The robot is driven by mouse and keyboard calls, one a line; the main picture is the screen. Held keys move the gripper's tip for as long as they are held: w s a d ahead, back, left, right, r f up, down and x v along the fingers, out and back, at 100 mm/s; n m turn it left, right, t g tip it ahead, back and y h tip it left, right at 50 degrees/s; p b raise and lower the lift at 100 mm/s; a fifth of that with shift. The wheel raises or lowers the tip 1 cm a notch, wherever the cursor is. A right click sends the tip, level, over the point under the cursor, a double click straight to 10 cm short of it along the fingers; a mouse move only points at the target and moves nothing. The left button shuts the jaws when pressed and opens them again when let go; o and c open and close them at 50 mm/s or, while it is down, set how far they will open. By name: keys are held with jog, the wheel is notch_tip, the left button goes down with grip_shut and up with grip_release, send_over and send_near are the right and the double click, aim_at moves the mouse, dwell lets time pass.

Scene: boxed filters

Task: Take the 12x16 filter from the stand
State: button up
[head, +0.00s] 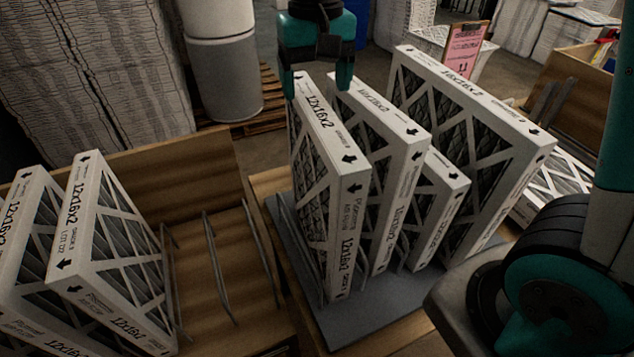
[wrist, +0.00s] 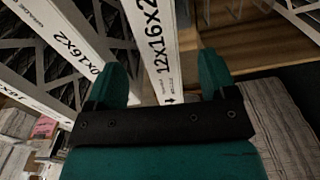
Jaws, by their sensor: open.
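The 12x16x2 filter (head: 333,143) is a white-framed filter standing upright at the left end of the row on the stand (head: 390,318), a grey base with wire dividers. My gripper (head: 317,84) is open over its far top end, one finger on each side. In the wrist view, the 12x16x2 label on the filter (wrist: 152,40) shows between the two spread fingers of my gripper (wrist: 162,78). I cannot tell whether either finger touches the frame.
Close to the right stand another filter (head: 384,112), marked 0X16X2 in the wrist view (wrist: 75,60), a smaller one (head: 440,190) and a large one (head: 480,100). At left, a wooden crate (head: 190,165) holds two 12x16x2 filters (head: 105,240), with empty wire slots beside them.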

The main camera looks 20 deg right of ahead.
aim_at(319, 110)
notch_tip(319, 110, down, 2)
jog(key=shift+f, duration=0.1)
jog(key=f, duration=0.1)
jog(key=f+p, duration=0.1)
jog(key=f, duration=0.1)
jog(key=f+p, duration=0.1)
jog(key=f, duration=0.1)
jog(key=shift+s+d+f, duration=0.1)
jog(key=shift+s+f, duration=0.15)
jog(key=shift+s, duration=0.1)
jog(key=shift+c, duration=0.4)
jog(key=c, duration=1.3)
jog(key=shift+r, duration=0.15)
